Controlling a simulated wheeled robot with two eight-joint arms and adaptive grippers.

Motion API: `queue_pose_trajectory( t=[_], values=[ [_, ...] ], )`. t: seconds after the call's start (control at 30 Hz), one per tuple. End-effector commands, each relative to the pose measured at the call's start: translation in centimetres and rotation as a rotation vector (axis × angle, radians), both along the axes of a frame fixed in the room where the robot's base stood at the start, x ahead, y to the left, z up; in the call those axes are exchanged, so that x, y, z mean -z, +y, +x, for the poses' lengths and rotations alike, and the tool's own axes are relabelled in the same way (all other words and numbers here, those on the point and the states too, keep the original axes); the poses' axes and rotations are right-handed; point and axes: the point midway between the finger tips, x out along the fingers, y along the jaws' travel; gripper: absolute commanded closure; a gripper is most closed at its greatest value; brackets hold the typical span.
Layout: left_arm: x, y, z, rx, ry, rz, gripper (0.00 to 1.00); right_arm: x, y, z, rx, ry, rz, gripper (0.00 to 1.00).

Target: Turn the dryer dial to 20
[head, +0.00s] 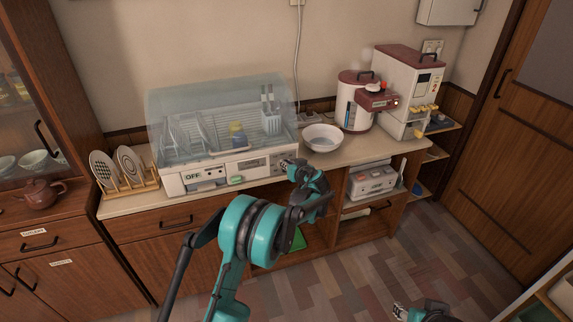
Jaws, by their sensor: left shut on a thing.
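The dish dryer (215,182) stands on the counter, white below with a clear domed cover. Its front panel carries an OFF label at the left and controls at the right. My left gripper (286,164) is at the right end of this panel, shut on what looks like the dial there. The gripper hides the dial, so its setting cannot be read. My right gripper (400,311) is low at the bottom edge, far from the dryer; only part of it shows, and its jaws are too small to judge.
A white bowl (322,138) stands right of the dryer, close behind my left gripper. A water dispenser (353,112) and a rice dispenser (404,95) stand further right. A plate rack (126,180) is at the left. The floor in front is clear.

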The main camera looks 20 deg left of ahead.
Motion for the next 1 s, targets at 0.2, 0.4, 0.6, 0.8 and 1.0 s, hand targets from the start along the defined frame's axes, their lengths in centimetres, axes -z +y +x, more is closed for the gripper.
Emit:
queue_pose_trajectory(
  t=[0.2, 0.4, 0.6, 0.8, 1.0],
  values=[
    [0.2, -0.5, 0.3, 0.001, 0.108, 0.16, 1.0, -0.3, 0.0, 0.0, 0.0, 0.0, 0.0, 0.6],
    [0.4, -0.9, 0.5, 0.0, 0.215, 0.318, 1.0, -0.2, 0.0, 0.0, 0.0, 0.0, 0.0, 0.6],
    [0.8, -1.2, 0.8, 0.0, 0.322, 0.476, 1.0, 0.0, 0.0, 0.0, 0.0, 0.0, 0.0, 0.6],
    [1.1, -1.4, 0.9, 0.0, 0.428, 0.635, 1.0, 0.2, 0.0, 0.0, 0.0, 0.0, 0.0, 0.6],
    [1.5, -1.6, 1.0, 0.0, 0.533, 0.789, 1.0, 0.3, 0.0, 0.0, 0.0, 0.0, 0.0, 0.6]
  ],
)
